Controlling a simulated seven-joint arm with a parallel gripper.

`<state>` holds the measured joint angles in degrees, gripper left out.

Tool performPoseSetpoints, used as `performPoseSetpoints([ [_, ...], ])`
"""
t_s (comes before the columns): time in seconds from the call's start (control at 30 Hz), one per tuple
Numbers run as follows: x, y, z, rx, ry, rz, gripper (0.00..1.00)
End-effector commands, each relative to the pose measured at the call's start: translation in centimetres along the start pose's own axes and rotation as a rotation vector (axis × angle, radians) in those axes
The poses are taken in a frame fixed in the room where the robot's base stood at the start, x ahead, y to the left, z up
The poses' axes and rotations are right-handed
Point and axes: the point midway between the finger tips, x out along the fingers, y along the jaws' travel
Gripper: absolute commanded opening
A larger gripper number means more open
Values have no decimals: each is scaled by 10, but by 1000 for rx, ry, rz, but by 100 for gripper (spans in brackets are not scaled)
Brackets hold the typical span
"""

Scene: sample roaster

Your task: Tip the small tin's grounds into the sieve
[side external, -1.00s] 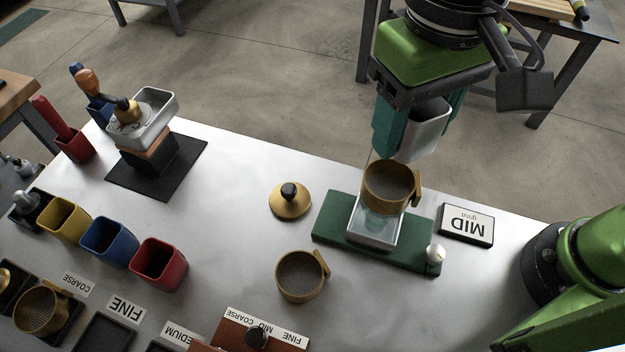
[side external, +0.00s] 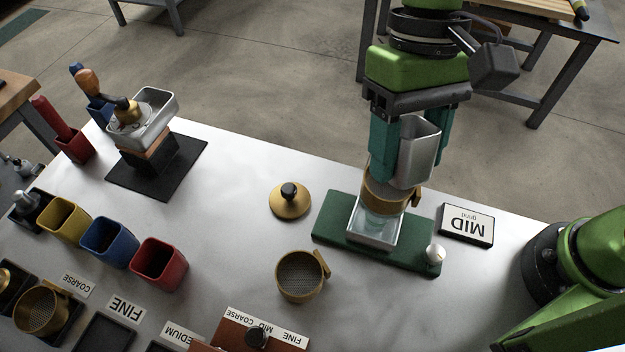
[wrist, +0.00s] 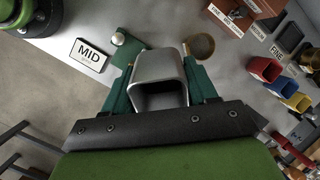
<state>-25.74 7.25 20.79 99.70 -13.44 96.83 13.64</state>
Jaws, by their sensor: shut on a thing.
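My gripper (side external: 397,160) is shut on a small silver tin (side external: 416,152), with a teal finger on each side of it. The tin stands close above the brass sieve (side external: 386,200) and hides part of it. In the wrist view the tin (wrist: 158,68) shows its dark open mouth; I see no grounds in it. The sieve sits on a clear square cup (side external: 374,230) on the green base (side external: 330,229). I cannot tell whether the tin touches the sieve.
A second brass sieve (side external: 300,277) and a brass lid (side external: 290,201) lie on the table left of the green base. A MID card (side external: 466,225) is to its right. Yellow (side external: 64,221), blue (side external: 109,242) and red (side external: 159,263) cups stand at left.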

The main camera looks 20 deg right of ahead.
Motion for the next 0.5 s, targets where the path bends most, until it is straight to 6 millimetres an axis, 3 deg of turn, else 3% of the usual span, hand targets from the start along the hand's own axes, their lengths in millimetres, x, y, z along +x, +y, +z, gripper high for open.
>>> performPoseSetpoints([
  [0.13, 11, 2, -2, 6, -109, -44, 21],
  [0.3, 10, 1, -4, 16, -492, -211, 21],
  [0.5, 15, 4, -9, 10, -828, -357, 21],
])
